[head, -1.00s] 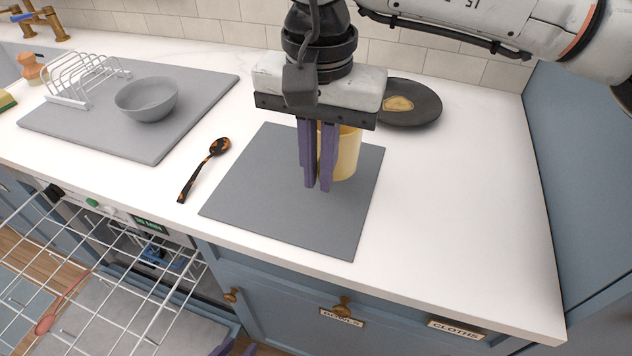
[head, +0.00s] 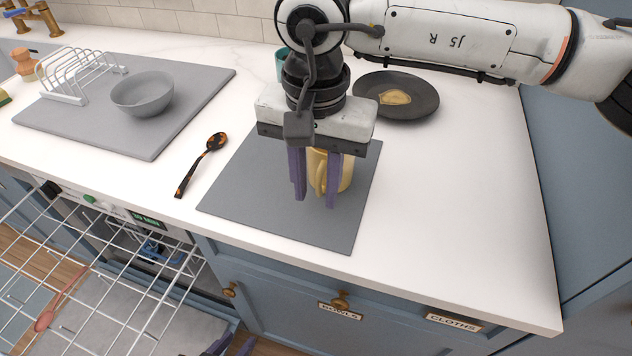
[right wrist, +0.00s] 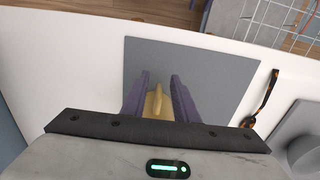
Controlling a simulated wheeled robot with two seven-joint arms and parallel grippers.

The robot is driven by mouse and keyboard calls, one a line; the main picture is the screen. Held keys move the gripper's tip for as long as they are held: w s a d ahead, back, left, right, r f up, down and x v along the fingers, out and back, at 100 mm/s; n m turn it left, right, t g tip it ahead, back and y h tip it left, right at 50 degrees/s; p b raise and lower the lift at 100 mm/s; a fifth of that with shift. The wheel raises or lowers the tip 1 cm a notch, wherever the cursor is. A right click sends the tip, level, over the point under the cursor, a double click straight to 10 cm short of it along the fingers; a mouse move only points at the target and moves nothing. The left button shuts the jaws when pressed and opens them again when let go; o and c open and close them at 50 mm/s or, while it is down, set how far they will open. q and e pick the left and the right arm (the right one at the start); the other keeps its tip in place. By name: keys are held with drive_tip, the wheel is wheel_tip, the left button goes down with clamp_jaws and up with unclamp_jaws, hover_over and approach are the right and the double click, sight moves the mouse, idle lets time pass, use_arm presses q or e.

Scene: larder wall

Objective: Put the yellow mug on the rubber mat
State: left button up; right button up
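The yellow mug (head: 344,172) stands upright on the flat grey mat (head: 250,185), near its right side. It is partly hidden behind my right gripper (head: 315,203). The right gripper is open, pointing down, with a purple finger on each side of the mug's handle and a gap to it. The right wrist view shows the mug's handle (right wrist: 156,100) between the spread fingers, over the mat (right wrist: 190,65). My left gripper (head: 231,346) shows only its purple fingertips at the bottom edge, spread apart.
A dark plate (head: 425,108) with a piece of food lies behind the mat. A teal item (head: 280,66) stands behind my right gripper. A spotted spoon (head: 197,170) lies left of the mat. A grey bowl (head: 142,95) and white rack (head: 75,72) sit on another grey mat. The right counter is clear.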

wheel_tip(320, 180, up, 12)
idle(0.6)
drive_tip(key=shift+r, duration=0.1)
